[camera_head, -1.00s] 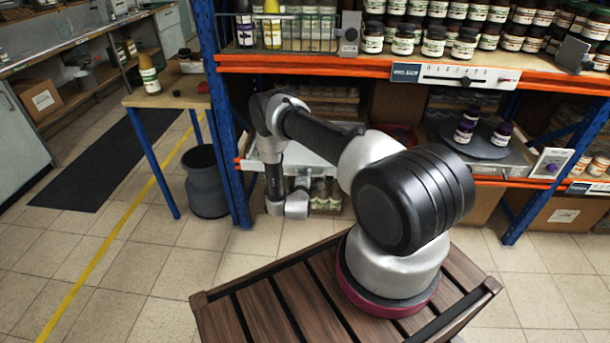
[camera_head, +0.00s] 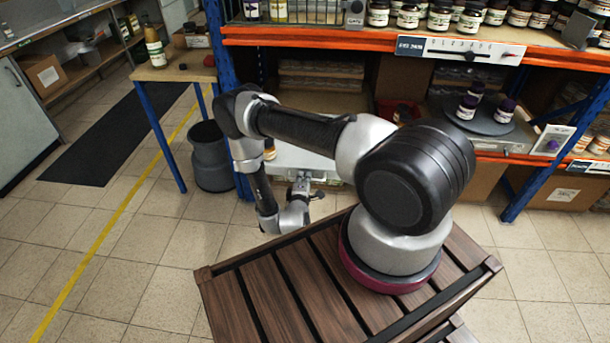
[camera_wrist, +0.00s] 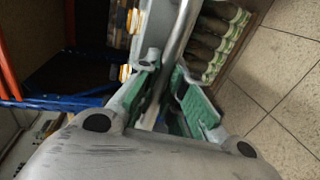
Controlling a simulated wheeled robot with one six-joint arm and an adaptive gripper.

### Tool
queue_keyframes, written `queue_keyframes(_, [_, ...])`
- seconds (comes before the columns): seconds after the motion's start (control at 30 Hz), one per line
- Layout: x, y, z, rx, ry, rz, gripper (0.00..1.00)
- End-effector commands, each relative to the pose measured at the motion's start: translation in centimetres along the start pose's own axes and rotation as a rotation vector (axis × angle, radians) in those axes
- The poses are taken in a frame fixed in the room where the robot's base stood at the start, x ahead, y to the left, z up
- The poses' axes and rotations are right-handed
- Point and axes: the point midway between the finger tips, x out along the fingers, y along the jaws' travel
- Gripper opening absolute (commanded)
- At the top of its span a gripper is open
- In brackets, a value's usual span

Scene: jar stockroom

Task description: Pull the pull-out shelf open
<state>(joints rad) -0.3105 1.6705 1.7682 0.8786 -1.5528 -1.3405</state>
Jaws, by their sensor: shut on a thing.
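The pull-out shelf (camera_head: 304,160) is a pale grey tray low in the blue-and-orange rack, left of centre in the head view, partly hidden behind my arm. It juts out toward me in front of the rack. My gripper (camera_head: 301,188) is at its front edge, small and partly hidden by my wrist in that view. In the wrist view my gripper (camera_wrist: 172,98) has its green-padded fingers on either side of a shiny metal bar, the shelf's handle (camera_wrist: 182,35), and is shut on it.
A dark bin (camera_head: 210,157) and a small wooden table (camera_head: 172,73) stand left of the rack. A turntable with jars (camera_head: 480,118) is at the right. Tiled floor (camera_head: 170,245) is open at left.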

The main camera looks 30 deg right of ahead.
Motion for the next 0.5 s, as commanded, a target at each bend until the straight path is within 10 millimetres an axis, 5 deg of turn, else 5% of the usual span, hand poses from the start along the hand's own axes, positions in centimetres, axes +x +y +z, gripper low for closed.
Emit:
queue_keyframes(0.37, [-0.17, -0.09, -0.02, 0.0, 0.0, -0.002, 0.0])
queue_keyframes(0.4, [-0.17, -0.09, -0.02, 0.0, 0.0, -0.002, 0.14])
queue_keyframes(0.5, [-0.16, -0.08, -0.02, 0.0, 0.0, -0.001, 0.32])
